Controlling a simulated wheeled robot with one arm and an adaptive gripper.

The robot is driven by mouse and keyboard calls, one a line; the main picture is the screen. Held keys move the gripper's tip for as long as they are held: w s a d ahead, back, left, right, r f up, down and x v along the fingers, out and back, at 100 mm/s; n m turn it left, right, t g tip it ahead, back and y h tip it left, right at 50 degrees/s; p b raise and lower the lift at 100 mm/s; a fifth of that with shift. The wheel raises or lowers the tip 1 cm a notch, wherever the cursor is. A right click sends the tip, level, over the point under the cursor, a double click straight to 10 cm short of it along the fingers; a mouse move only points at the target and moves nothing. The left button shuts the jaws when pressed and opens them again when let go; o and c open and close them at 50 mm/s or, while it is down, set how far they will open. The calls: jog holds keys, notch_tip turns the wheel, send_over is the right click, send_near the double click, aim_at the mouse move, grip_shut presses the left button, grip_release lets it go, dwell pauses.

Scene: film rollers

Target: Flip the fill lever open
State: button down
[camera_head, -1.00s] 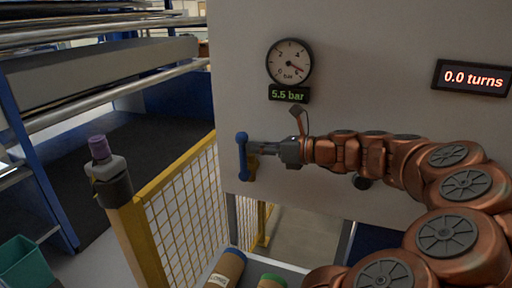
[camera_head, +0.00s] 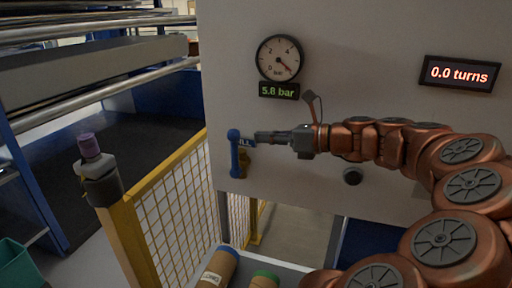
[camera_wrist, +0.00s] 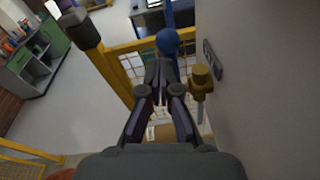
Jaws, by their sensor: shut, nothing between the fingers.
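The blue fill lever (camera_head: 234,155) stands upright on the grey wall panel in the head view, with a brass valve body (camera_head: 244,163) beside its lower part. In the wrist view its blue knob (camera_wrist: 168,40) shows just beyond the fingertips, and the brass valve (camera_wrist: 201,80) is to the right. My gripper (camera_head: 258,139) is shut and empty, pointing left with its tips close to the lever's upper part. I cannot tell whether the tips touch it. A label (camera_head: 246,142) behind the tips is partly hidden.
A round gauge (camera_head: 280,58) sits above a display reading 5.8 bar (camera_head: 279,90). A 0.0 turns display (camera_head: 460,73) is at the right. A yellow mesh fence (camera_head: 168,196) stands left of the panel. Cardboard rolls (camera_head: 220,269) lie below.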

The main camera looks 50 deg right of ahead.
notch_tip(320, 180, up, 7)
jog(key=s+b, duration=0.1)
jog(key=shift+f, duration=0.2)
dwell(0.6)
